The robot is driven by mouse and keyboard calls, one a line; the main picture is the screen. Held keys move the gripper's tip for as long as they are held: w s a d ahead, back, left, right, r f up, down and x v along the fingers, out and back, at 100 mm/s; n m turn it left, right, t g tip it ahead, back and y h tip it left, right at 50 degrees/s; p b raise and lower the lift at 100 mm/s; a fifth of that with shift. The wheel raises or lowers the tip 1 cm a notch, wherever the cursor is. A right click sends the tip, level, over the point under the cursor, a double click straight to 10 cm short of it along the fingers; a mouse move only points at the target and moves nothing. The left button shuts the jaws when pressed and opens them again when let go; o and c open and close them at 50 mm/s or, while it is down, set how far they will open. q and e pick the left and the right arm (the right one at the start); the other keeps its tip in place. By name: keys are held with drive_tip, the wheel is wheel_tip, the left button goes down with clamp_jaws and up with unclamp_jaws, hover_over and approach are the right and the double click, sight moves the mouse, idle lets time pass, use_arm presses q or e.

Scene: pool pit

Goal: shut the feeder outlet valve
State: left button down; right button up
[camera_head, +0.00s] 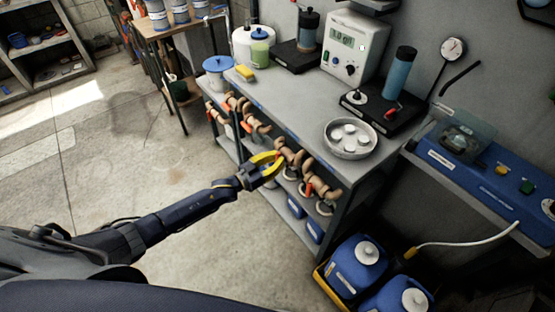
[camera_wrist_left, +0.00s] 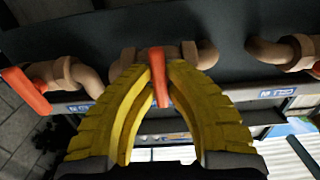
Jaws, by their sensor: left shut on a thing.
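Several tan pipe valves with orange lever handles run along the front of the bench, below its top. My left gripper (camera_head: 277,158) has yellow fingers and reaches one of these valves near the middle of the row. In the left wrist view, the fingertips (camera_wrist_left: 160,72) are shut on an orange valve handle (camera_wrist_left: 158,62), which points down toward the camera from its tan pipe (camera_wrist_left: 203,53). Another orange handle (camera_wrist_left: 25,92) sits apart at the left. I cannot read which valve is the feeder outlet. My right gripper is not in view.
Blue jugs (camera_head: 356,266) stand on the floor at the right of the bench. A blue machine (camera_head: 480,172) is at the right. The concrete floor (camera_head: 120,140) at the left is clear.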

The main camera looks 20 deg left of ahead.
use_arm(q)
drive_tip(key=c, duration=1.4)
unclamp_jaws()
drive_tip(key=v, duration=1.2)
